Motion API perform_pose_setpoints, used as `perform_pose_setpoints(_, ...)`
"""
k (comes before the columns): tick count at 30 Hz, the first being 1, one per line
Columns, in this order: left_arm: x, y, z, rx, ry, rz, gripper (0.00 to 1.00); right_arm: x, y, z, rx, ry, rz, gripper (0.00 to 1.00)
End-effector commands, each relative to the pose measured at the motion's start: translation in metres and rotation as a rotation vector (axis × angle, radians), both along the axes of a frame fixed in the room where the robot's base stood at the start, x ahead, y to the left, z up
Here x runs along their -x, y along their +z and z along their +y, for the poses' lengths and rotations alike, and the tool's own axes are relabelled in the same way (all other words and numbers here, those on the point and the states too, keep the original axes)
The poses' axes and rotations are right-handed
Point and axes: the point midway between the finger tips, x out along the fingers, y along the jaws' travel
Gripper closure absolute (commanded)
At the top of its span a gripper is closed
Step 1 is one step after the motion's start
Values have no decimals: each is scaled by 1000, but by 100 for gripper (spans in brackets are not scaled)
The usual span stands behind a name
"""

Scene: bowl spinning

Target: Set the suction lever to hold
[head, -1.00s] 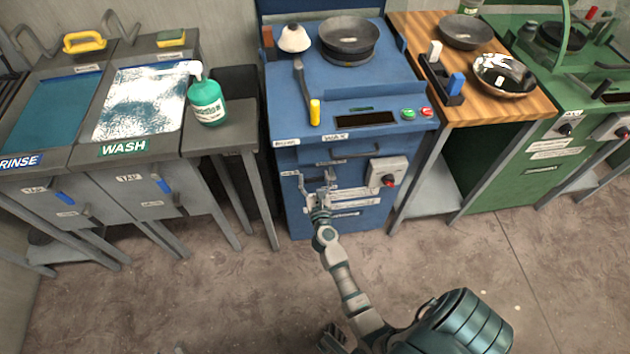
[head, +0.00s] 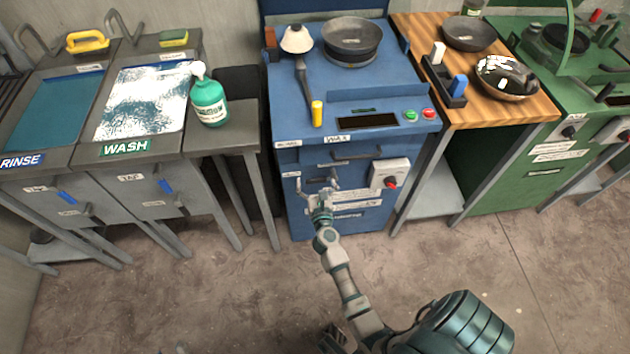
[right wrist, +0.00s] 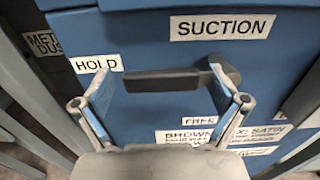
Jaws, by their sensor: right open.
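The suction lever (right wrist: 160,80) is a dark bar on the blue machine's front, below the SUCTION label (right wrist: 222,26). In the right wrist view it lies nearly level, from a pivot block at right toward the left. The HOLD label (right wrist: 97,64) is up and left of its free end, and the FREE label (right wrist: 198,122) is below it. My right gripper (right wrist: 162,92) is open, with one finger on each side of the lever; I cannot tell whether either touches it. In the head view, my right gripper (head: 319,188) reaches the machine's front and partly hides the lever. My left gripper is not in view.
A drawer handle (head: 357,155) is above. The blue machine (head: 350,95) carries a bowl (head: 352,38) and a yellow-tipped arm. Wash and rinse sinks stand at left, a wooden bench (head: 520,100) at right.

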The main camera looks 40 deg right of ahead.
Motion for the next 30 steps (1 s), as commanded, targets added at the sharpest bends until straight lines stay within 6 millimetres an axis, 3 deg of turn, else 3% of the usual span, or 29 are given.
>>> perform_pose_setpoints(5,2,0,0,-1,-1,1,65,8,-1,5,1,0,2,3)
perform_pose_setpoints(20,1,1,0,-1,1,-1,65,88,-2,59,-1,1,4,3)
perform_pose_setpoints(30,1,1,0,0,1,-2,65,98,-1,67,-1,0,1,3)
